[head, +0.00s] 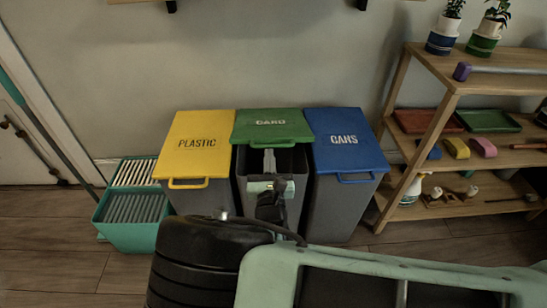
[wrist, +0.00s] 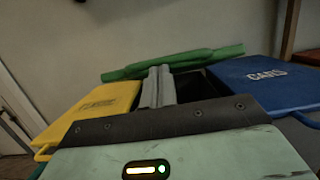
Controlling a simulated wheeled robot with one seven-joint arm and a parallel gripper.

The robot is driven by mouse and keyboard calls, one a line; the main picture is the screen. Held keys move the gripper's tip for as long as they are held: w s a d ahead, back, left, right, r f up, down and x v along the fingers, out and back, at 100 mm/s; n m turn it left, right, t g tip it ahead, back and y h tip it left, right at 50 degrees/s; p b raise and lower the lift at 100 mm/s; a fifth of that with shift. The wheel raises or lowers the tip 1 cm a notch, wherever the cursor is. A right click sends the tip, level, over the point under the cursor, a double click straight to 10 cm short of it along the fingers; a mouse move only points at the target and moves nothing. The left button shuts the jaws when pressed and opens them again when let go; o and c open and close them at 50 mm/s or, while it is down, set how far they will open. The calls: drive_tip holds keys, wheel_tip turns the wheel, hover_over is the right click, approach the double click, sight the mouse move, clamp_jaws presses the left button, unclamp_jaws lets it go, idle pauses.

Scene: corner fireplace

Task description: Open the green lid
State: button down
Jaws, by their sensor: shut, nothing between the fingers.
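The green lid (head: 272,130), marked CARD, is on the middle bin (head: 241,187). Its front is raised, and the dark inside of the bin shows below it. In the wrist view the green lid (wrist: 190,62) is seen nearly edge-on, tilted up above the opening. My gripper (head: 269,157) is shut and empty, with its fingertips at the opening just under the lid's front edge. In the wrist view my gripper (wrist: 159,72) reaches up to the lid's underside; I cannot tell whether it touches.
A yellow PLASTIC lid (head: 197,140) is shut on the left bin, and a blue CANS lid (head: 345,139) on the right bin. A teal basket (head: 133,234) stands at the left. A wooden shelf (head: 447,70) stands at the right. The wall is close behind the bins.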

drive_tip(key=w+r+g+p, duration=0.3)
drive_tip(key=w+r+p, duration=0.2)
drive_tip(key=r+p, duration=0.4)
drive_tip(key=w+r+g+p, duration=0.2)
drive_tip(key=w+r+p, duration=0.2)
drive_tip(key=r+p, duration=0.45)
drive_tip(key=w+r+g+p, duration=0.3)
drive_tip(key=w+r, duration=0.4)
drive_tip(key=w, duration=0.5)
drive_tip(key=shift+w+r+p, duration=0.35)
